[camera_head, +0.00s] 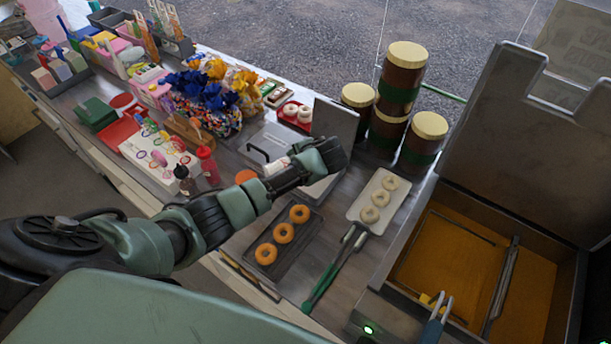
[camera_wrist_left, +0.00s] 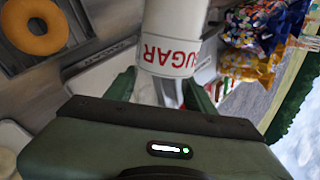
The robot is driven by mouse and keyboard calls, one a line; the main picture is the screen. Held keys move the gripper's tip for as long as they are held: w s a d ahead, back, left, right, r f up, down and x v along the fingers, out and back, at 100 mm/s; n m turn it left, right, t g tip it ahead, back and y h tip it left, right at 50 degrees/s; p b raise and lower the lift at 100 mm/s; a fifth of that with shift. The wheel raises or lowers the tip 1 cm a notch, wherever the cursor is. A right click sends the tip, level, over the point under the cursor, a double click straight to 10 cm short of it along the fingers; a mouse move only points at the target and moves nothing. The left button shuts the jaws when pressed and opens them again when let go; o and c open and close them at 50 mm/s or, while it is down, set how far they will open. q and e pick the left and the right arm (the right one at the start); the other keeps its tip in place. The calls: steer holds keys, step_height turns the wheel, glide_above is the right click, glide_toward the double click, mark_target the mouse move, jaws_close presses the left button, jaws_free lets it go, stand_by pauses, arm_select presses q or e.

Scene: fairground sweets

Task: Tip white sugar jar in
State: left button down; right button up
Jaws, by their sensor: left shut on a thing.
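The white sugar jar (camera_wrist_left: 172,40), with red SUGAR lettering, is between the two fingers of my left gripper (camera_wrist_left: 160,88) in the left wrist view. The gripper is shut on it. The jar looks tilted well over toward its side; its far end is cut off by the picture's edge. In the head view my left gripper (camera_head: 322,157) is above the counter, between the donut trays and the sweets, and its fingers are hidden. A small white part of the jar (camera_head: 274,166) shows beside it. I cannot see any sugar falling. My right gripper is not in view.
A dark tray of orange donuts (camera_head: 265,232) and a pale tray of glazed donuts (camera_head: 360,215) lie near the arm. Brown jars with cream lids (camera_head: 404,65) stand behind. A fryer (camera_head: 400,287) with a raised lid is at right. Sauce bottles (camera_head: 208,166) stand left of the hand.

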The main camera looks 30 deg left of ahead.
arm_select(q)
steer(key=shift+w+d+r, duration=0.1)
steer(key=shift+w+d, duration=0.05)
steer(key=shift+w, duration=0.05)
step_height(320, 180, up, 7)
steer(key=shift+r, duration=0.1)
steer(key=shift+s+n+t+h, duration=0.15)
steer(key=shift+n+t+h, duration=0.4)
steer(key=shift+t, duration=0.35)
steer(key=shift+r+n+t+h, duration=0.1)
steer(key=shift+n+t+h, duration=0.15)
steer(key=shift+t+h, duration=0.3)
steer(key=shift+r+t+b, duration=0.1)
steer(key=shift+t+b, duration=0.35)
steer(key=shift+r+n, duration=0.3)
steer(key=shift+f, duration=0.1)
